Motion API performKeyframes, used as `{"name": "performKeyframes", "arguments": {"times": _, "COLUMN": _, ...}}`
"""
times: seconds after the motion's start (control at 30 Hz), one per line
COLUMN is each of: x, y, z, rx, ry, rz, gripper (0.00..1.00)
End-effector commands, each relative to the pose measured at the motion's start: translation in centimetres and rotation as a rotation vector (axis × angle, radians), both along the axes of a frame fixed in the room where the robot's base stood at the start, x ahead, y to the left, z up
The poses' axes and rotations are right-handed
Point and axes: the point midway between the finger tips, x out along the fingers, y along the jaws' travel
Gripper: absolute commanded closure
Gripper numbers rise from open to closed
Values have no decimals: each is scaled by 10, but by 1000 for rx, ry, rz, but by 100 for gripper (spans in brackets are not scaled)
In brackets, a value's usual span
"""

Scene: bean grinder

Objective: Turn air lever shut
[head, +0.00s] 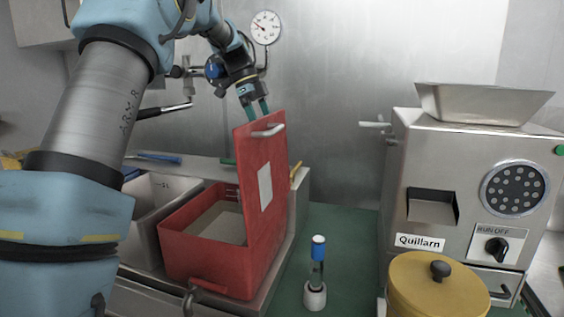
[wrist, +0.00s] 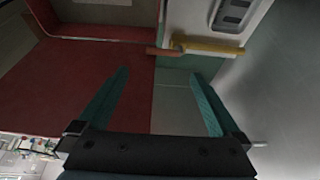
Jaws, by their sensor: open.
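A metal lever with a black grip (head: 160,110) sticks out to the left from the pipework on the back wall, below a round pressure gauge (head: 265,27). It looks like the air lever, but the arm and gripper partly cover the pipework, so its valve is unclear. My gripper (head: 257,112) is open and empty, pointing down just above the top edge of the raised red lid (head: 252,190). It is to the right of the lever and apart from it.
The red box (head: 192,245) stands open below, its lid upright with a pale handle (head: 268,130). A grinder (head: 450,190) labelled Quillarn and a yellow canister (head: 438,285) are at right. A blue-topped brush-like item (head: 317,270) stands on the green counter (head: 345,225).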

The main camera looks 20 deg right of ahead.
Motion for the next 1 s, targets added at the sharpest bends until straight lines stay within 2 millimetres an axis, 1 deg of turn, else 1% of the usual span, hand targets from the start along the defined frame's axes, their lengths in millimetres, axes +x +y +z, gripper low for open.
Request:
{"name": "performKeyframes", "arguments": {"times": 0.17, "x": -8, "y": -9, "z": -26, "rx": 3, "ry": 4, "rz": -1, "gripper": 0}}
{"name": "performKeyframes", "arguments": {"times": 0.3, "x": -15, "y": -16, "z": -50, "rx": 3, "ry": 3, "rz": -1, "gripper": 0}}
{"name": "performKeyframes", "arguments": {"times": 0.5, "x": -22, "y": -25, "z": -78, "rx": 1, "ry": 2, "rz": 0, "gripper": 0}}
{"name": "performKeyframes", "arguments": {"times": 0.6, "x": -24, "y": -27, "z": -87, "rx": 2, "ry": 1, "rz": 1, "gripper": 0}}
{"name": "performKeyframes", "arguments": {"times": 0.7, "x": -25, "y": -29, "z": -91, "rx": 2, "ry": -1, "rz": 2, "gripper": 0}}
{"name": "performKeyframes", "arguments": {"times": 0.97, "x": -25, "y": -29, "z": -93, "rx": 1, "ry": -1, "rz": 2, "gripper": 0}}
{"name": "performKeyframes", "arguments": {"times": 1.0, "x": -25, "y": -29, "z": -93, "rx": 1, "ry": -1, "rz": 2, "gripper": 2}}
